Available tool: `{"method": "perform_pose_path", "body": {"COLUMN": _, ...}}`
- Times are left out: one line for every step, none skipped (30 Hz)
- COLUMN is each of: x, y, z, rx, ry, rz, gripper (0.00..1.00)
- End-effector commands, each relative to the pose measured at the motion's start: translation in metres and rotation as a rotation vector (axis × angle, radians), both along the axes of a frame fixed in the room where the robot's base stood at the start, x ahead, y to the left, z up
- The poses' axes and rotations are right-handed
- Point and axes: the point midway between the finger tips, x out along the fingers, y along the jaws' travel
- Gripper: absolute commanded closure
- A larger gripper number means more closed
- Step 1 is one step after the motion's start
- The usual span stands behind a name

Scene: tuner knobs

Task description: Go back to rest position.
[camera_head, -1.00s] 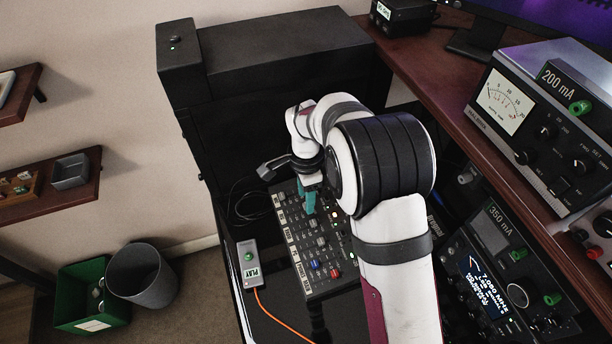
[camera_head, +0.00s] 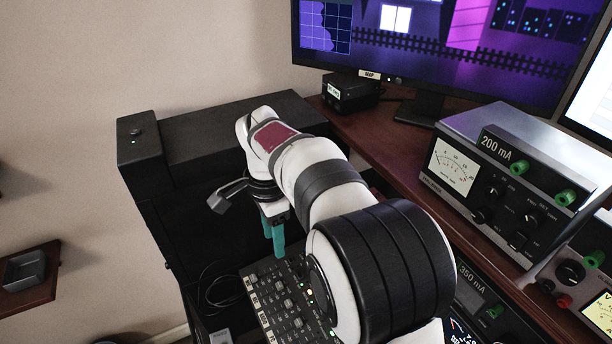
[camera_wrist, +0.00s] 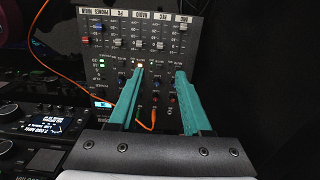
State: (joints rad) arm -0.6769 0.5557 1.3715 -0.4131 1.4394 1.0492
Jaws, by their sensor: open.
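My gripper (camera_head: 273,236) has teal fingers and hangs at the end of my white arm, above the far end of a dark mixer panel (camera_head: 277,291) with rows of knobs. In the wrist view the two teal fingers of my gripper (camera_wrist: 158,88) are apart with nothing between them. The mixer panel (camera_wrist: 172,45) lies beyond the fingertips, apart from them, with white, blue and red knobs and a few lit indicators. My arm hides the right part of the panel in the head view.
A black cabinet (camera_head: 215,145) stands behind my gripper. At the right, a wooden desk (camera_head: 375,145) bears a metered unit (camera_head: 500,175) labelled 200 mA and a monitor (camera_head: 440,45). An orange cable (camera_wrist: 70,60) runs beside the panel. Open air lies left of the gripper.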

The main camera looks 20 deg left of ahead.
Motion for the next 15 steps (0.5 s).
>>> {"method": "perform_pose_path", "body": {"x": 0.000, "y": -0.003, "z": 0.002, "rx": 0.001, "ry": 0.000, "rz": 0.001, "gripper": 0.51}}
{"method": "perform_pose_path", "body": {"x": -0.001, "y": -0.009, "z": 0.005, "rx": 0.004, "ry": 0.001, "rz": 0.003, "gripper": 0.51}}
{"method": "perform_pose_path", "body": {"x": -0.003, "y": -0.024, "z": 0.012, "rx": 0.008, "ry": 0.004, "rz": 0.011, "gripper": 0.51}}
{"method": "perform_pose_path", "body": {"x": -0.006, "y": -0.041, "z": 0.019, "rx": 0.014, "ry": 0.008, "rz": 0.020, "gripper": 0.51}}
{"method": "perform_pose_path", "body": {"x": -0.013, "y": -0.063, "z": 0.028, "rx": 0.022, "ry": 0.012, "rz": 0.034, "gripper": 0.51}}
{"method": "perform_pose_path", "body": {"x": -0.026, "y": -0.096, "z": 0.039, "rx": 0.035, "ry": 0.018, "rz": 0.059, "gripper": 0.51}}
{"method": "perform_pose_path", "body": {"x": -0.040, "y": -0.121, "z": 0.046, "rx": 0.046, "ry": 0.022, "rz": 0.079, "gripper": 0.51}}
{"method": "perform_pose_path", "body": {"x": -0.057, "y": -0.146, "z": 0.051, "rx": 0.058, "ry": 0.024, "rz": 0.101, "gripper": 0.51}}
{"method": "perform_pose_path", "body": {"x": -0.082, "y": -0.176, "z": 0.054, "rx": 0.076, "ry": 0.024, "rz": 0.131, "gripper": 0.51}}
{"method": "perform_pose_path", "body": {"x": -0.103, "y": -0.194, "z": 0.054, "rx": 0.089, "ry": 0.024, "rz": 0.154, "gripper": 0.51}}
{"method": "perform_pose_path", "body": {"x": -0.123, "y": -0.209, "z": 0.052, "rx": 0.102, "ry": 0.023, "rz": 0.176, "gripper": 0.51}}
{"method": "perform_pose_path", "body": {"x": -0.148, "y": -0.225, "z": 0.047, "rx": 0.117, "ry": 0.018, "rz": 0.204, "gripper": 0.51}}
{"method": "perform_pose_path", "body": {"x": -0.166, "y": -0.233, "z": 0.042, "rx": 0.127, "ry": 0.014, "rz": 0.221, "gripper": 0.51}}
{"method": "perform_pose_path", "body": {"x": -0.181, "y": -0.240, "z": 0.036, "rx": 0.135, "ry": 0.011, "rz": 0.239, "gripper": 0.51}}
{"method": "perform_pose_path", "body": {"x": -0.198, "y": -0.245, "z": 0.029, "rx": 0.145, "ry": 0.005, "rz": 0.258, "gripper": 0.51}}
